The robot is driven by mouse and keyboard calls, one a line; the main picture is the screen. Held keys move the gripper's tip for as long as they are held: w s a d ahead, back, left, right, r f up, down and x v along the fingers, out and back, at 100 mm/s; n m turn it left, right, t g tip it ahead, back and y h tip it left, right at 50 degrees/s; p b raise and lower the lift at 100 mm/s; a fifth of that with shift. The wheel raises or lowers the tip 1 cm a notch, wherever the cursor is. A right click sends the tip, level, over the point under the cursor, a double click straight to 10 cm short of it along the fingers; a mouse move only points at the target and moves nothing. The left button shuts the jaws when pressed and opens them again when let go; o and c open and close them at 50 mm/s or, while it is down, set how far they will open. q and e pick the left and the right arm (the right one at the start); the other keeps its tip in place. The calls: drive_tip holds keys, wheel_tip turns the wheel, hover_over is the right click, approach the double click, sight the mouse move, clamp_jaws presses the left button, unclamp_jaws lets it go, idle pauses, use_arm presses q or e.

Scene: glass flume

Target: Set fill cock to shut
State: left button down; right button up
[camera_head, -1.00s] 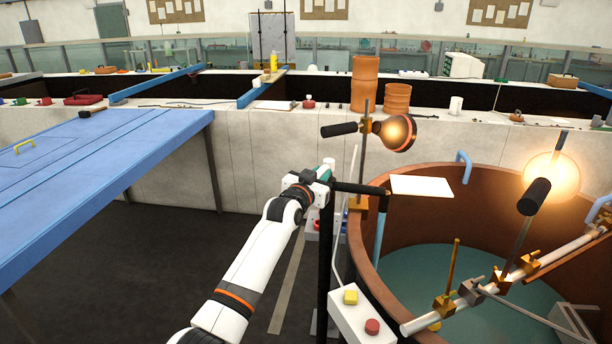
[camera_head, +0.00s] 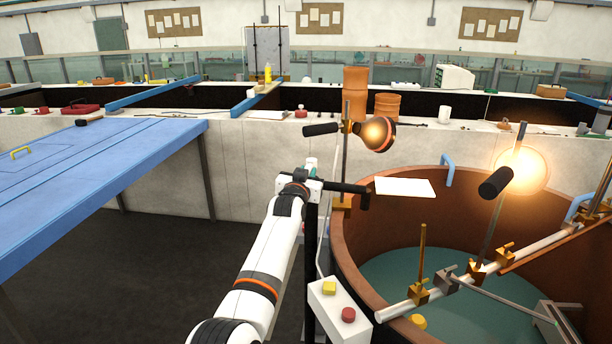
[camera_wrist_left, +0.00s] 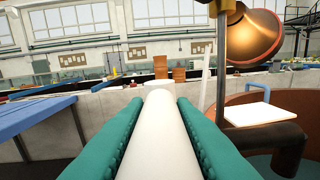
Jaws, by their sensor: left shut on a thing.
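The fill cock shows as a black post with a dark spout (camera_head: 345,187) reaching right to the copper-brown tub (camera_head: 340,240). In the left wrist view the dark spout (camera_wrist_left: 270,138) is at the right. A thick white bar, which looks like the cock's lever (camera_wrist_left: 160,135), runs forward between the teal fingers. My left gripper (camera_head: 311,168) is at the top of the post, and in the wrist view its fingers (camera_wrist_left: 160,125) are shut on this lever. In the head view the wrist hides most of the lever. My right gripper is not in view.
A lamp (camera_head: 378,134) on a stand and a white card (camera_head: 404,187) are close right of the gripper. A white box with yellow and red buttons (camera_head: 338,308) stands below. A blue table (camera_head: 100,160) is at left, with open floor between.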

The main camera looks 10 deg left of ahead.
use_arm(q)
drive_tip(key=c, duration=1.2)
unclamp_jaws()
drive_tip(key=shift+c, duration=0.2)
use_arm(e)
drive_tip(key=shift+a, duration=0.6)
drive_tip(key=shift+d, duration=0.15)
use_arm(q)
drive_tip(key=shift+s+f, duration=0.1)
drive_tip(key=shift+s, duration=0.75)
drive_tip(key=s+b, duration=0.2)
drive_tip(key=s, duration=0.8)
drive_tip(key=shift+s+a, duration=0.15)
drive_tip(key=shift+a, duration=0.1)
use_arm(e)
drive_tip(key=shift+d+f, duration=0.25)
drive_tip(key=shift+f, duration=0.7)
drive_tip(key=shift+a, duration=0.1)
